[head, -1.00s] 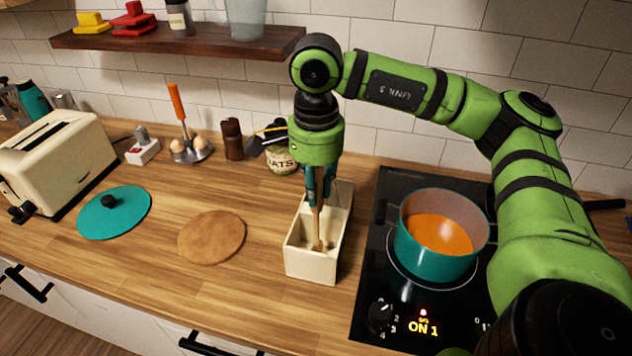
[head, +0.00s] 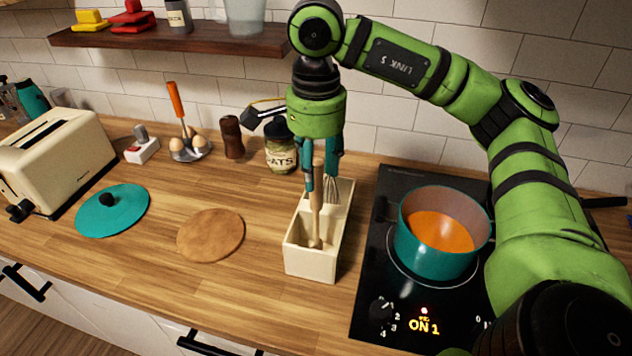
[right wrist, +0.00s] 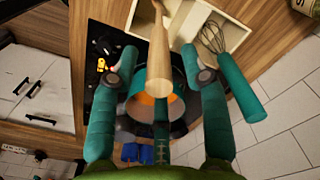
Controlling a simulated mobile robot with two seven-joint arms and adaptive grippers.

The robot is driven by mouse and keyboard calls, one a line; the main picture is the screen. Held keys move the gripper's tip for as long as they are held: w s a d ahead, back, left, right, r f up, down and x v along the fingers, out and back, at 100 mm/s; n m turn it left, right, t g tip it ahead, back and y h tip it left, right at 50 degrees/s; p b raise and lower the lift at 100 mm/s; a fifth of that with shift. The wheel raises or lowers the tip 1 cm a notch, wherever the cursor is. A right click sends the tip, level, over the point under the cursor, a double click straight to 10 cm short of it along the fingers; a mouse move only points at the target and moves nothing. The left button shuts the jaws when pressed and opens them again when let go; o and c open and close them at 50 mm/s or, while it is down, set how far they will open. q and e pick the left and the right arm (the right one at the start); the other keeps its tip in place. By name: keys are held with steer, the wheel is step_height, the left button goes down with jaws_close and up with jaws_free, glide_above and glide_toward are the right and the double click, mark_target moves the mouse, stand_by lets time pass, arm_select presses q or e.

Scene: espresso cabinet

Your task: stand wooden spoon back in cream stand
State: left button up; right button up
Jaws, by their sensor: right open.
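The wooden spoon (head: 316,205) stands upright in the front compartment of the cream stand (head: 312,266) on the counter. A whisk (head: 332,188) is in the rear compartment. My right gripper (head: 321,196) is above the stand with its fingers apart on either side of the spoon's upper handle. In the right wrist view the spoon (right wrist: 159,55) rises between the two open fingertips (right wrist: 158,68), with gaps visible on both sides. The whisk (right wrist: 228,68) with its teal handle shows beside the right finger there. My left gripper is not in view.
A teal pot (head: 433,256) with orange soup stands on the black hob (head: 375,290), right of the stand; its display reads ON 1. A round brown board (head: 210,236) and teal lid (head: 112,211) lie left. An oats jar (head: 280,152) stands behind. A shelf (head: 170,39) hangs above.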

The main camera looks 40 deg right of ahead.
step_height(320, 180, up, 8)
steer(key=shift+r+p, duration=0.1)
steer(key=shift+p, duration=0.45)
